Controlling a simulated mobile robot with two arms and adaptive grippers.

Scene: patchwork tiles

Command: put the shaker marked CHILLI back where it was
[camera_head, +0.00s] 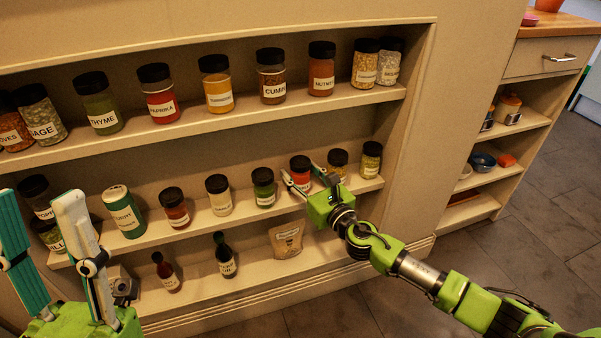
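A shaker with red contents and a black lid (299,165) is at the middle shelf, towards its right. My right gripper (302,176) is right in front of it, one finger to each side of its lower part. The fingers cover part of its label, and I cannot read the name. Whether they press on it or stand apart from it is not clear, nor whether its base rests on the shelf. My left gripper (40,198) is open and empty at the lower left, in front of the shelves.
The middle shelf (240,212) holds a green tin (124,212) and several shakers, with a green one (263,187) and a brown one (338,164) flanking the red one. Labelled jars fill the top shelf. Two bottles and a paper pouch (287,239) stand below. A cabinet (500,150) is at right.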

